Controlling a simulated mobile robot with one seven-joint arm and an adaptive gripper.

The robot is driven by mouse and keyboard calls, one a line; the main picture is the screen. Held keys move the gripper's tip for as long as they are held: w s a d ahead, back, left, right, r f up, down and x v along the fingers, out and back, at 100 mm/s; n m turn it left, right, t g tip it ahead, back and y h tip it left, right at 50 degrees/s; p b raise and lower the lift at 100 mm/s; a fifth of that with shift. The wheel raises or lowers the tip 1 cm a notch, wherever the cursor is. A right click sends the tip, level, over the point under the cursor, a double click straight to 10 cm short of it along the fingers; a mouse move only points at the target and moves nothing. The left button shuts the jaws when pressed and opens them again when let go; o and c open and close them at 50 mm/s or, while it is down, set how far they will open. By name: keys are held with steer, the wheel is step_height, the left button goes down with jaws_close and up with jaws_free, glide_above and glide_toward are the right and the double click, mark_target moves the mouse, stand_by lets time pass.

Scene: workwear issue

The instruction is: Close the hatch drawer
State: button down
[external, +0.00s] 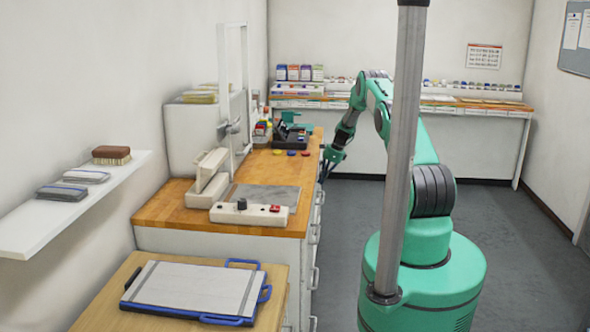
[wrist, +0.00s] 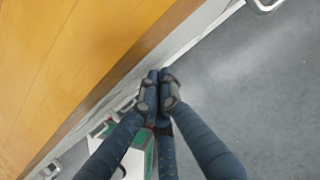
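The wooden-topped counter (external: 255,170) has a white front with several bar handles (external: 315,278) facing the aisle. I cannot tell which front is the hatch drawer, or how far it stands out. My gripper (external: 328,166) is low beside the counter's front edge, near its far end. In the wrist view, my gripper (wrist: 160,88) has its dark fingers drawn together, tips meeting beside the white counter front (wrist: 188,38). I see nothing held between them. A white and green thing (wrist: 135,162) shows below the fingers, partly hidden by them; I cannot tell what it is.
A bar handle (wrist: 265,4) shows at the wrist view's top right. The grey floor (external: 350,230) beside the counter is clear. A white control box (external: 248,213) and a white upright frame (external: 221,90) stand on the counter. A nearer table holds a blue-handled tray (external: 240,321).

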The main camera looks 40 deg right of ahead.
steer(key=s+d+r+p, duration=0.1)
steer(key=s+d+r, duration=0.4)
steer(key=r, duration=0.4)
steer(key=shift+s+d, duration=0.2)
steer(key=shift+r, duration=0.2)
stand_by(0.5)
